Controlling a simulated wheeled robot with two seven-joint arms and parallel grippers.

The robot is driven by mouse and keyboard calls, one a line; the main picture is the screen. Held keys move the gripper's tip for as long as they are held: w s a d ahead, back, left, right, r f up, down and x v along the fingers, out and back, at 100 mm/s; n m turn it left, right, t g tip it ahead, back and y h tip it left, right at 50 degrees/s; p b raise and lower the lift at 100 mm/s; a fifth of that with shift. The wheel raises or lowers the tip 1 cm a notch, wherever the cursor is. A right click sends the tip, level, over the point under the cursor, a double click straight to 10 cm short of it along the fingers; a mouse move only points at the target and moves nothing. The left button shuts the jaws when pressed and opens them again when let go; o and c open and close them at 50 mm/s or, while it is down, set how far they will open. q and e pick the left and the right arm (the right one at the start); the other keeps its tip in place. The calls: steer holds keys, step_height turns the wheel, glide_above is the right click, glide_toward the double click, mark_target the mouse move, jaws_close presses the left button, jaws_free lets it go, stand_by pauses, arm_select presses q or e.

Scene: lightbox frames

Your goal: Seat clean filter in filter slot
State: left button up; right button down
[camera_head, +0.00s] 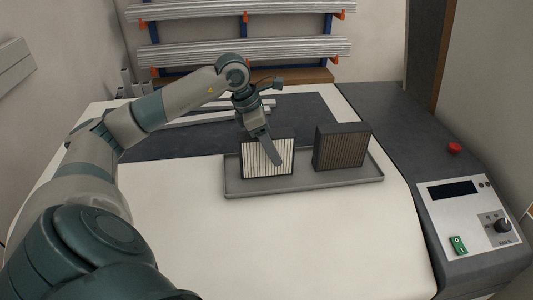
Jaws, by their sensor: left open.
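The clean filter (255,160), a white pleated panel in a dark frame, stands upright in the left part of a shallow grey tray (305,184). A second filter (341,149), brown and dirty-looking, stands upright in the right part of the tray. My left gripper (272,153) is open over the clean filter, with a finger in front of its pleated face. Whether it touches the filter cannot be told. The other finger is hard to make out. The filter slot cannot be made out. My right gripper is not in view.
The tray sits on a white machine top with a dark panel (190,140) behind. A control panel (470,215) with a red button (454,148) is at the right. Racks of metal profiles (245,48) stand at the back. The white surface in front is clear.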

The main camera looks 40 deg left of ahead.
mark_target(278, 132)
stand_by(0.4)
arm_select(q)
steer(key=shift+f+b, duration=0.25)
steer(key=shift+b, duration=0.2)
steer(key=shift+c, duration=0.3)
steer(key=c, duration=1.2)
steer(key=shift+r, duration=0.1)
steer(key=shift+r+p, duration=0.3)
steer(key=shift+p, duration=0.3)
step_height(278, 132, up, 8)
steer(key=b, duration=0.3)
steer(key=shift+f, duration=0.1)
steer(key=shift+r, duration=1)
